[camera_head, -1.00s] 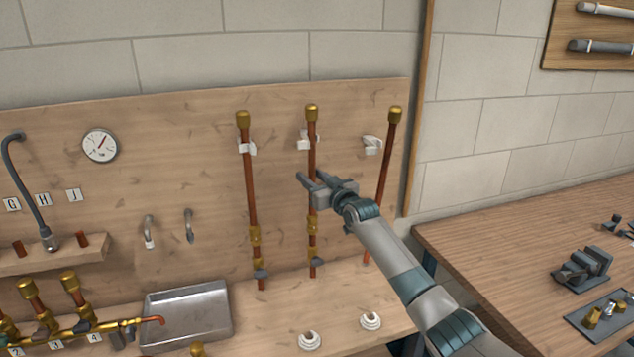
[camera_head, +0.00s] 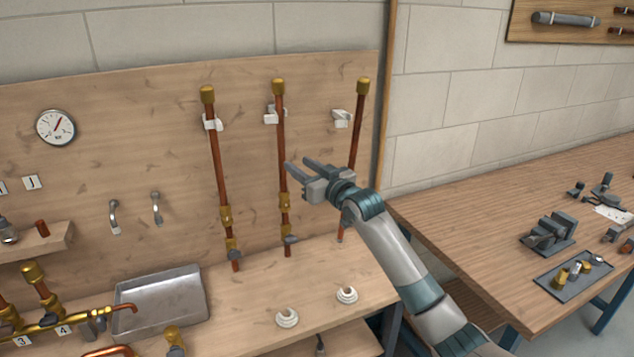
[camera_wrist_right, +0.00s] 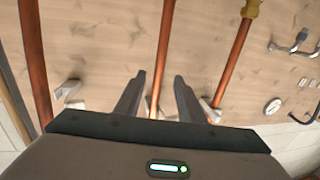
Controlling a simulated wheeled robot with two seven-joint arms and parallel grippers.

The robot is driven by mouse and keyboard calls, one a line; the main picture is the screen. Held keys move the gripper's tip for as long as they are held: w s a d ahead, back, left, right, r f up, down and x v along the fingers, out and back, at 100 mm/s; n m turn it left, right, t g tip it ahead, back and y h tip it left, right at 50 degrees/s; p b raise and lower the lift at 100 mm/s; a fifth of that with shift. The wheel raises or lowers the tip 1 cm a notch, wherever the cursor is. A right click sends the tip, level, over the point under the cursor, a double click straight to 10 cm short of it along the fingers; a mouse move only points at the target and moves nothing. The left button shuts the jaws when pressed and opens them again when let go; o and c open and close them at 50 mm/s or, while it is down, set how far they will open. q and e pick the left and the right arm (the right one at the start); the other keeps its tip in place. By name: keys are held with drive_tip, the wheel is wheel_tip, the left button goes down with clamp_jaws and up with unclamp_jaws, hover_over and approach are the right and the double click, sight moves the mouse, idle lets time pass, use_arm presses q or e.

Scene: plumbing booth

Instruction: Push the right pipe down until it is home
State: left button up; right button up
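The right pipe (camera_head: 356,120) is copper with a brass cap and leans slightly. Its middle passes behind my right wrist, and its lower end shows near the bench. The middle pipe (camera_head: 281,130) and left pipe (camera_head: 215,160) carry brass fittings low down. My right gripper (camera_head: 298,165) is open and empty, its fingers pointing toward the middle pipe. In the right wrist view the middle pipe (camera_wrist_right: 162,50) lines up between the open fingers (camera_wrist_right: 158,85), with no contact visible; the right pipe (camera_wrist_right: 35,60) is outside them at the left. My left gripper is out of view.
White clips (camera_head: 341,118) are fixed on the wooden backboard (camera_head: 150,100). Two white ring-shaped sockets (camera_head: 346,295) sit on the lower bench. A metal tray (camera_head: 165,295) lies at left. A workbench (camera_head: 450,220) with a vise (camera_head: 547,232) stands at right.

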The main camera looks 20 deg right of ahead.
drive_tip(key=b+v, duration=0.1)
drive_tip(key=v, duration=0.6)
drive_tip(key=shift+b, duration=0.3)
